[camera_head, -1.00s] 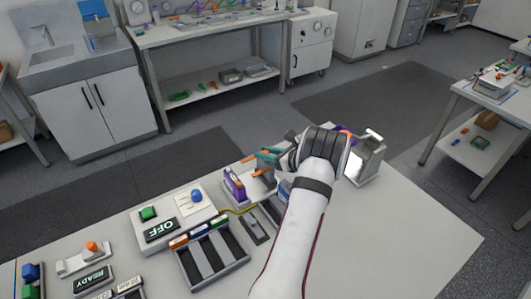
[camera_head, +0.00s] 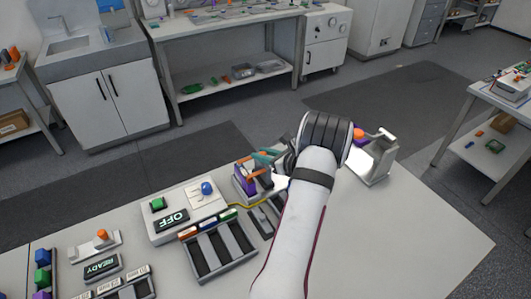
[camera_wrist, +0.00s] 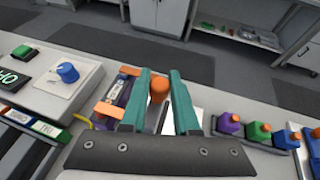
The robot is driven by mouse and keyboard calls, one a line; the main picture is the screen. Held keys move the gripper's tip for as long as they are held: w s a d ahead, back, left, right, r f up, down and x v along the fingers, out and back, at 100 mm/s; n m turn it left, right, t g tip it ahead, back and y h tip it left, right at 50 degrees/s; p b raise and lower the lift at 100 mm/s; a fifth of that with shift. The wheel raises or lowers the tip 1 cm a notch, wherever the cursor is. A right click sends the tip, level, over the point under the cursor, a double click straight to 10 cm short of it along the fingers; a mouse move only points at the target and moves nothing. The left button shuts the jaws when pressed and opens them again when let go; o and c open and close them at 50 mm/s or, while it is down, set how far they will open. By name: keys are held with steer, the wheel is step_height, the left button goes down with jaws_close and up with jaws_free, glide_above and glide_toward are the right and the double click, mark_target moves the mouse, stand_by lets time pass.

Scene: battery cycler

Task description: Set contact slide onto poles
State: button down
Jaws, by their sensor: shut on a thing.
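My gripper (camera_wrist: 159,100) has two teal fingers closed around an orange knob (camera_wrist: 159,84), which seems to be the handle of the contact slide. Orange pieces (camera_wrist: 108,110) lie just left of the fingers in the wrist view, at both ends of a purple cell (camera_wrist: 118,92). I cannot tell whether they touch its poles. In the head view my gripper (camera_head: 268,160) is just right of and above the purple cell (camera_head: 245,181). My wrist hides much of the slide there.
A cycler box with a blue knob (camera_head: 207,188) and OFF display (camera_head: 172,219) stands left. A slotted tray (camera_head: 222,253) lies in front. Several coloured blocks with orange knobs, including a green one (camera_wrist: 260,131), stand right. A metal stand (camera_head: 376,160) is beyond my wrist.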

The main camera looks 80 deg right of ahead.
steer(key=c, duration=0.7)
jaws_free()
steer(key=shift+w+a, duration=0.2)
steer(key=shift+w, duration=0.05)
steer(key=shift+o, duration=0.2)
steer(key=shift+s, duration=0.1)
steer(key=shift+s+r, duration=0.1)
steer(key=shift+s, duration=0.1)
steer(key=v, duration=1.5)
steer(key=shift+s, duration=0.2)
